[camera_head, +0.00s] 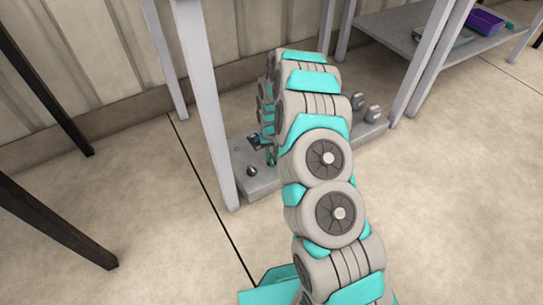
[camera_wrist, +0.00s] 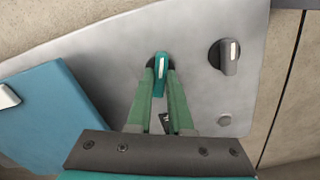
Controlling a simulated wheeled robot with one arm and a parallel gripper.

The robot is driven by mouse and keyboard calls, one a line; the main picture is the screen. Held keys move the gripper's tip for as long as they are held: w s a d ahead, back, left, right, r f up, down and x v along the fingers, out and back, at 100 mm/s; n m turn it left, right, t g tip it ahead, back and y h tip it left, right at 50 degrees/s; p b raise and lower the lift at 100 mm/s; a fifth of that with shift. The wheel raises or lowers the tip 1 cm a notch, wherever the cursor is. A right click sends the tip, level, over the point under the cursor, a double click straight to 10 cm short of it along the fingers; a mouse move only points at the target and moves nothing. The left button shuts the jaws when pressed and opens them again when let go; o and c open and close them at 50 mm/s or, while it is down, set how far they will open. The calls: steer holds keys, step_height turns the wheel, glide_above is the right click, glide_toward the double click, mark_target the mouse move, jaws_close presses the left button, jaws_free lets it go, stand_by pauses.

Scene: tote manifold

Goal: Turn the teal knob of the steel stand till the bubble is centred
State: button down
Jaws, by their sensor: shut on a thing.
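The steel stand (camera_wrist: 100,60) is a grey metal plate filling most of the wrist view; in the head view its low base (camera_head: 262,185) lies on the floor, partly behind my arm. The teal knob (camera_wrist: 160,82), with a white pointer line running roughly straight up, sits on the plate. My gripper (camera_wrist: 160,76) has its two green fingers on either side of this knob and is shut on it. I cannot make out a bubble in either view.
A dark grey knob (camera_wrist: 229,57) with a white line stands to the right of the teal one, with a bolt head (camera_wrist: 224,120) below it. A blue block (camera_wrist: 42,115) is at the left. A table leg (camera_head: 208,100) rises close beside the stand. A shelf holds a purple bin (camera_head: 486,20).

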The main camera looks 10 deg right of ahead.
mark_target(272, 158)
steer(key=shift+n, duration=0.8)
steer(key=c, duration=0.8)
jaws_free()
steer(key=shift+r, duration=0.1)
step_height(272, 158, up, 7)
steer(key=shift+r+p, duration=0.15)
steer(key=shift+p, duration=0.3)
steer(key=shift+r, duration=0.15)
